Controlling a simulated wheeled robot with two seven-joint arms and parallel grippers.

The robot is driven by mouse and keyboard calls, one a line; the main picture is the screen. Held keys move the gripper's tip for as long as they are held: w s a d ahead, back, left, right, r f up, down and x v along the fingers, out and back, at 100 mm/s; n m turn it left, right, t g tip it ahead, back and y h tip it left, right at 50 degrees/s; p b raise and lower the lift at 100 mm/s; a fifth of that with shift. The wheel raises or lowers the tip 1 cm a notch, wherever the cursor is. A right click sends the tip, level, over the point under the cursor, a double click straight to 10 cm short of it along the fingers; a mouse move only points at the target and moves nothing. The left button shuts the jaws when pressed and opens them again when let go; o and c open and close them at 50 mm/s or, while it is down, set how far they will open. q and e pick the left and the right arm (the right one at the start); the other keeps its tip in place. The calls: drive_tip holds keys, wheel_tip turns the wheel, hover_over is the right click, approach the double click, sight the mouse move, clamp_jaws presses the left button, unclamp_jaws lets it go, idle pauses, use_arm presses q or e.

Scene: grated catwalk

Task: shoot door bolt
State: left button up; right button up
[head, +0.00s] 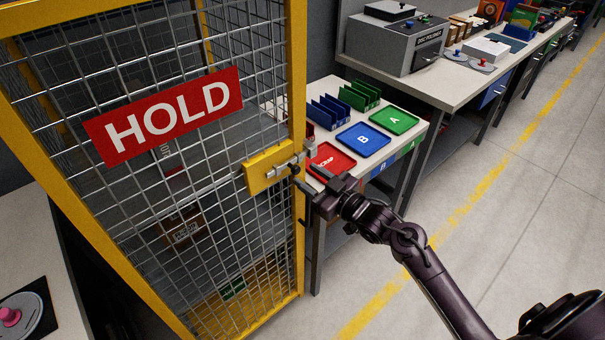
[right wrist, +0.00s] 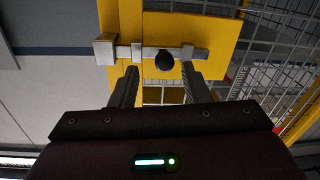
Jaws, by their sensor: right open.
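The door bolt (head: 284,168) is a silver bar on a yellow plate (head: 262,172) at the right edge of a yellow-framed mesh door (head: 150,170). Its round black knob (right wrist: 164,60) shows in the right wrist view, with the silver bar (right wrist: 150,52) running sideways behind it. A silver block (right wrist: 104,50) sits at the bar's left end there; I cannot tell whether the bar enters it. My right gripper (right wrist: 160,74) is open, its fingers either side of the knob's line, with the knob near the fingertips. I cannot tell whether they touch it. My left gripper is not in view.
A red HOLD sign (head: 163,115) hangs on the mesh. Beyond the door stands a bench (head: 411,127) with red, blue and green trays, beside a longer bench with a grey machine (head: 398,43). A table (head: 30,225) is at the left. The floor at right is clear.

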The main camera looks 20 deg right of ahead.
drive_tip(key=shift+b+v, duration=0.4)
drive_tip(key=shift+v, duration=1.85)
drive_tip(key=s+d+f+m+g+h, duration=0.15)
drive_tip(key=s+f, duration=0.25)
drive_tip(key=f, duration=0.8)
drive_tip(key=s+f+m+g+h, duration=0.2)
drive_tip(key=s+f+g, duration=0.15)
drive_tip(key=f, duration=0.85)
drive_tip(key=s+d+f+m+g+h, duration=0.15)
drive_tip(key=s+f, duration=0.35)
drive_tip(key=f, duration=0.8)
drive_tip(key=s+a+f+g, duration=0.1)
drive_tip(key=s+f+g, duration=0.2)
drive_tip(key=s+f, duration=0.3)
drive_tip(key=s+a+f+g+h, duration=0.1)
drive_tip(key=s+f, duration=0.5)
drive_tip(key=s, duration=0.8)
drive_tip(key=s+a+f+g+h, duration=0.1)
drive_tip(key=s+a+f+g, duration=0.2)
drive_tip(key=s, duration=0.7)
wheel_tip(320, 180, down, 3)
drive_tip(key=shift+s+r+n+g, duration=0.1)
drive_tip(key=shift+s+n+g, duration=0.3)
drive_tip(key=shift+g, duration=0.55)
